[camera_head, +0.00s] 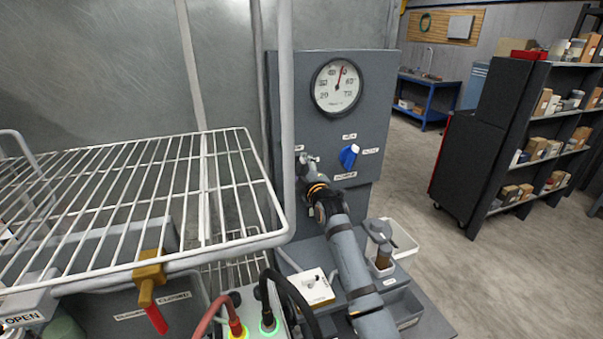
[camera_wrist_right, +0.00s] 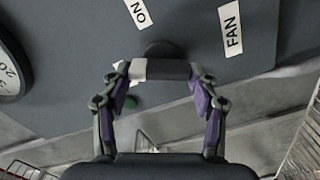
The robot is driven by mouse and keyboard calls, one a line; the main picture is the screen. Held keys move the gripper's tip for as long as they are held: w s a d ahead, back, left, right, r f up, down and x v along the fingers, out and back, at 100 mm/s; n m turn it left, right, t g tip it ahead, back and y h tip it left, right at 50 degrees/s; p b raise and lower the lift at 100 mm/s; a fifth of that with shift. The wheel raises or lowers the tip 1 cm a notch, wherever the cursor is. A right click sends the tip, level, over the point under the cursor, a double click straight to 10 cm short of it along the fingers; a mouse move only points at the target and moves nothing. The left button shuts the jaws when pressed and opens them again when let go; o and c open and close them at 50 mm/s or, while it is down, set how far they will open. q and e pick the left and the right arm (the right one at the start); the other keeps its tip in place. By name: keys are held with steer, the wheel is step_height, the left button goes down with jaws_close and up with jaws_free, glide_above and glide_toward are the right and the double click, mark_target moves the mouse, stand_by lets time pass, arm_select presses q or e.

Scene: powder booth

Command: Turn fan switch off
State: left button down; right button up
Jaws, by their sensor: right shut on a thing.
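My right gripper (camera_head: 307,168) is at the left side of the grey control panel (camera_head: 290,82). In the right wrist view its two fingers (camera_wrist_right: 159,76) are shut on the fan switch (camera_wrist_right: 166,69), a dark grey bar with a white end. The bar lies crosswise between the fingers, white end at the left. A FAN label (camera_wrist_right: 232,30) is to its right and an ON label (camera_wrist_right: 138,12) above it. No OFF label shows there. In the head view my gripper mostly hides the switch. My left gripper is out of view.
A round gauge (camera_head: 337,87) and a blue knob (camera_head: 348,157) are on the panel, close to my right arm. A white wire rack (camera_head: 150,200) and a vertical pipe (camera_head: 287,100) stand at the left.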

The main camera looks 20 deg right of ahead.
steer(key=n+b, duration=0.1)
steer(key=n, duration=0.3)
steer(key=shift+a+f+n, duration=0.1)
steer(key=shift+f+n, duration=0.05)
steer(key=shift+n, duration=0.25)
stand_by(0.4)
steer(key=o, duration=1.1)
steer(key=shift+o, duration=0.2)
steer(key=s, duration=1.2)
steer(key=shift+d, duration=0.2)
